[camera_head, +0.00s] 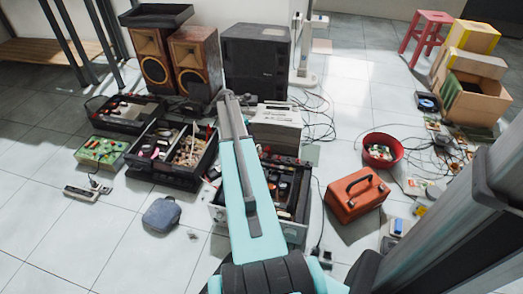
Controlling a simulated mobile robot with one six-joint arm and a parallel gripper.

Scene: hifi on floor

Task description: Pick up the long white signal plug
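I cannot single out the long white signal plug with certainty; the small items here are too small to tell apart. A long pale strip-like piece (82,193) lies on the floor at the left, with a cable by its far end. It looks like a socket strip, and I cannot tell whether a plug is on it. My teal arm rises through the middle of the view and hides part of the floor and boxes behind it. I cannot make out my gripper's fingers at its end.
Open black toolboxes (177,178) hold small parts left of my arm. An orange case (356,194) and a red bowl (399,160) of parts stand right. Loose cables (322,130) lie near the back. Speakers (150,62) stand behind. Floor at front left is mostly clear around a blue-grey pouch (161,214).

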